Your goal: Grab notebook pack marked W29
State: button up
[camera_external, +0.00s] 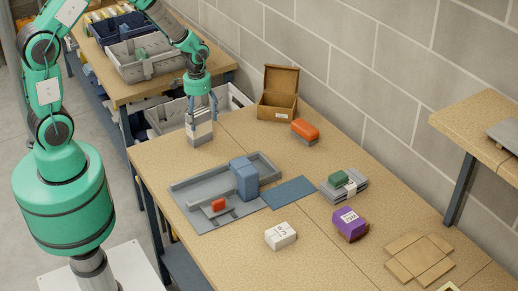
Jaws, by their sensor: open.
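My gripper (200,110) points down over a small grey pack (200,138) with a pale band, standing near the back left of the table. Its fingers are open and reach down to the pack's upper part; I cannot tell whether they touch it. Any mark on this pack is not readable here.
An open wooden box (277,100) and an orange block (305,130) stand near the wall. A flat cardboard piece (419,258) lies front right.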

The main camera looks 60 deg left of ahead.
jog(key=c, duration=1.9)
grip_shut()
jog(key=shift+r, duration=0.2)
jog(key=shift+r, duration=0.6)
notch_tip(320, 180, up, 2)
jog(key=shift+r, duration=0.1)
jog(key=s+d+r, duration=0.1)
jog(key=s, duration=1.5)
jog(key=shift+d+r+p, duration=0.15)
jog(key=shift+d+p, duration=0.15)
jog(key=shift+d, duration=0.1)
